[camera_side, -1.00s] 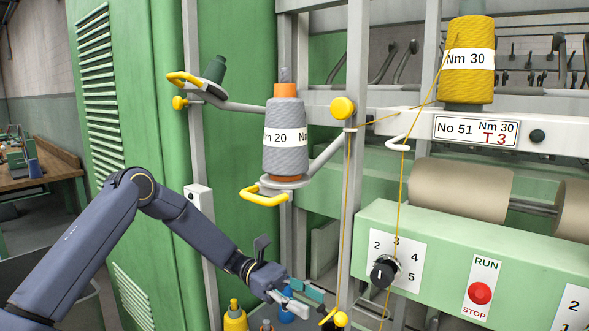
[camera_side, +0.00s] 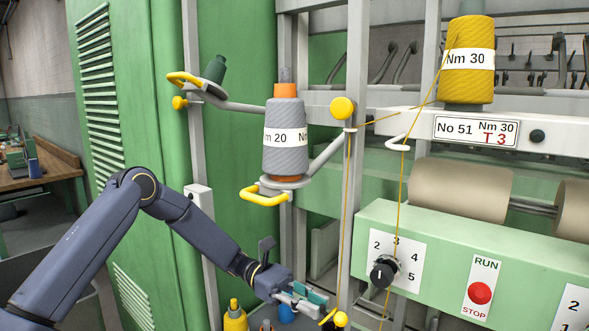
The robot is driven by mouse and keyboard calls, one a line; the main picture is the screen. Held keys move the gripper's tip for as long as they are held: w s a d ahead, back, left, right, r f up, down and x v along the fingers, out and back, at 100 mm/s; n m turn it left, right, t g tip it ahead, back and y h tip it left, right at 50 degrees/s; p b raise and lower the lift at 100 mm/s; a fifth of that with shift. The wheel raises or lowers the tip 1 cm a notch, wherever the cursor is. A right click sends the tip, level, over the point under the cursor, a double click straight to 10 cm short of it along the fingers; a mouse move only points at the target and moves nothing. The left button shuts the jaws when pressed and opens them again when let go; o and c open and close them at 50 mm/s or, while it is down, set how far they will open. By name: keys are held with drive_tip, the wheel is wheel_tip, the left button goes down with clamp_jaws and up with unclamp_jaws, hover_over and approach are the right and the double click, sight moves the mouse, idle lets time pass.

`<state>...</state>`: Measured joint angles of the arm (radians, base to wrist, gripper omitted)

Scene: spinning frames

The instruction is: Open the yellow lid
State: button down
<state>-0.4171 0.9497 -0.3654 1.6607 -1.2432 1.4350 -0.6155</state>
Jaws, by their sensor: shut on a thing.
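A small yellow piece (camera_side: 327,317), which looks like the lid's handle, shows low in the side view, beside a round yellow knob (camera_side: 341,319) at the foot of the grey post. My gripper (camera_side: 320,306) reaches in from the left, with one grey and one teal finger. It is shut, with its fingertips at the yellow piece. The fingers hide the exact contact, and the rest of the lid cannot be made out.
A yellow bottle (camera_side: 235,318) and a blue object (camera_side: 287,313) stand below my wrist. The grey post (camera_side: 357,180) rises just right of my fingertips. A grey thread cone (camera_side: 286,140) sits above on its holder. The green control box (camera_side: 440,265) is at right.

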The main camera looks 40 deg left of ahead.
drive_tip(key=shift+a, duration=0.1)
drive_tip(key=shift+a+f+h, duration=0.35)
drive_tip(key=shift+f+h, duration=0.1)
drive_tip(key=shift+h, duration=1.1)
drive_tip(key=shift+a+f+h, duration=0.35)
drive_tip(key=shift+f+h, duration=0.05)
drive_tip(key=shift+h, duration=1.1)
drive_tip(key=shift+a+f+h, duration=0.35)
drive_tip(key=shift+f+h, duration=0.1)
drive_tip(key=shift+h, duration=1.1)
drive_tip(key=c, duration=1.1)
unclamp_jaws()
drive_tip(key=v, duration=1.2)
drive_tip(key=shift+f, duration=0.15)
